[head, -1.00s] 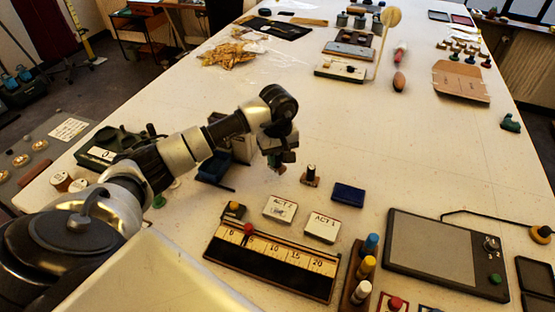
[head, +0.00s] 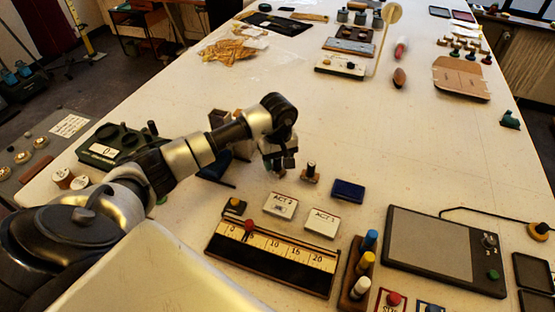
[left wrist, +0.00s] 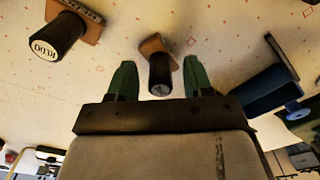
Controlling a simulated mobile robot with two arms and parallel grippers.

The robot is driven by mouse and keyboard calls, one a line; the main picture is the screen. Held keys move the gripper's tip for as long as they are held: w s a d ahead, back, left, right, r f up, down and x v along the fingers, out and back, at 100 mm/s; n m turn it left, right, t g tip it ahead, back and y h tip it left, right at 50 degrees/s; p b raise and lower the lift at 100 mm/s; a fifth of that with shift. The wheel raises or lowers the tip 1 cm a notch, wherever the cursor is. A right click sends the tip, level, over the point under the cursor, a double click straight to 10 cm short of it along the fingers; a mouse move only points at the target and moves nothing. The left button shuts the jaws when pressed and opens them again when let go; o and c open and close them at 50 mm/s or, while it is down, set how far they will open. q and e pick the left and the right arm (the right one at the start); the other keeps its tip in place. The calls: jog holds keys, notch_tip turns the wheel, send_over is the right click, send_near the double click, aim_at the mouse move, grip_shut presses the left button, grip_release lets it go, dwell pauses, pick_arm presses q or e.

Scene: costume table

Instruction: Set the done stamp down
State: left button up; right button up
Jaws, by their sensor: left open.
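The stamp (left wrist: 160,72) with a dark handle and brown base stands between the two green fingertips in the left wrist view. No label is readable on it, and it looks upright on the table. My left gripper (head: 278,165) is open around its handle; in the head view the fingers mostly hide this stamp. A second dark-handled stamp (head: 310,172) stands just to the right; in the left wrist view it (left wrist: 58,36) is at upper left, with lettering on its top too small to read surely. My right gripper is not in view.
A blue pad (head: 348,190) and two cards, ACT 2 (head: 281,205) and ACT 1 (head: 321,223), lie nearby. A ruler board (head: 270,258) is in front. A blue holder (left wrist: 268,92) stands beside the gripper.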

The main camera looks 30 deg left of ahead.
pick_arm(q)
jog(key=shift+r+p, duration=0.3)
notch_tip(320, 180, up, 12)
jog(key=b, duration=0.4)
jog(key=shift+d+f, duration=0.1)
jog(key=shift+f, duration=0.05)
